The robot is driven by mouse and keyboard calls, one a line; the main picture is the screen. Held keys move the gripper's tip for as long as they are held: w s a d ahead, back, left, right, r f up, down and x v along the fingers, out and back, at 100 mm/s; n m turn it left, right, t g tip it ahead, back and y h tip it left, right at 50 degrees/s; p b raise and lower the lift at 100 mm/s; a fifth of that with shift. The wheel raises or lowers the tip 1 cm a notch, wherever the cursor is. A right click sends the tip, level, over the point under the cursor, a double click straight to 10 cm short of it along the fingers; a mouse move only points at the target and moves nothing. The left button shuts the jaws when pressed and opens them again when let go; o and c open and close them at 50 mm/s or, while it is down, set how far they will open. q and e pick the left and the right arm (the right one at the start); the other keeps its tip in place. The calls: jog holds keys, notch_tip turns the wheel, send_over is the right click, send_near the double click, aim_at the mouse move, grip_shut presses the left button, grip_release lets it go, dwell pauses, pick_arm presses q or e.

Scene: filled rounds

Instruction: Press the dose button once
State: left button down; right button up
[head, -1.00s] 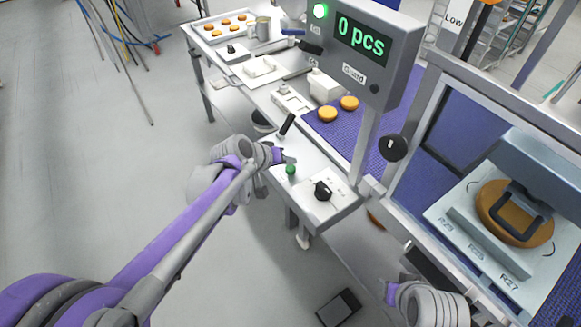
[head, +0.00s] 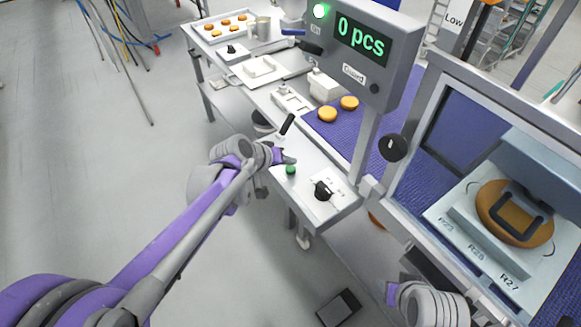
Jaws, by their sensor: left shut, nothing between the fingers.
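A green button (head: 291,169) stands on the pale control panel (head: 318,226) in the middle of the head view. I cannot read a label beside it. My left gripper (head: 289,160) is shut and empty, with its tips just above and behind the green button in the picture. I cannot tell whether the tips touch it. A black lever (head: 287,124) and a black rotary knob (head: 322,190) are on the same panel. The display (head: 362,40) reads "0 pcs". My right gripper (head: 393,290) is at the bottom right, and its fingers are only partly visible.
A blue belt (head: 333,138) carries two round orange pieces (head: 327,114). A framed guard (head: 441,90) with a black knob (head: 393,148) stands at right, near a press holding a large orange round (head: 500,225). A tray (head: 204,36) of several rounds is at the far left.

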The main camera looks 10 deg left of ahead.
aim_at(288, 171)
pick_arm(q)
jog(key=shift+f, duration=0.1)
dwell(0.3)
jog(key=shift+f, duration=0.3)
pick_arm(e)
jog(key=shift+s+f, duration=0.1)
jog(key=shift+f, duration=0.2)
pick_arm(q)
jog(key=shift+f+b, duration=0.6)
pick_arm(e)
jog(key=shift+s+f, duration=0.1)
jog(key=shift+f, duration=0.3)
pick_arm(q)
jog(key=shift+r, duration=0.1)
jog(key=shift+r+p, duration=0.7)
jog(key=shift+r, duration=0.2)
pick_arm(e)
jog(key=shift+w+r, duration=0.25)
jog(key=shift+r, duration=0.55)
pick_arm(q)
jog(key=shift+r, duration=0.1)
jog(key=shift+r+p, duration=1.55)
jog(key=shift+r, duration=0.95)
jog(key=shift+f, duration=0.1)
pick_arm(e)
jog(key=r, duration=0.2)
jog(key=w+r, duration=0.1)
jog(key=r, duration=0.1)
jog(key=shift+w, duration=0.15)
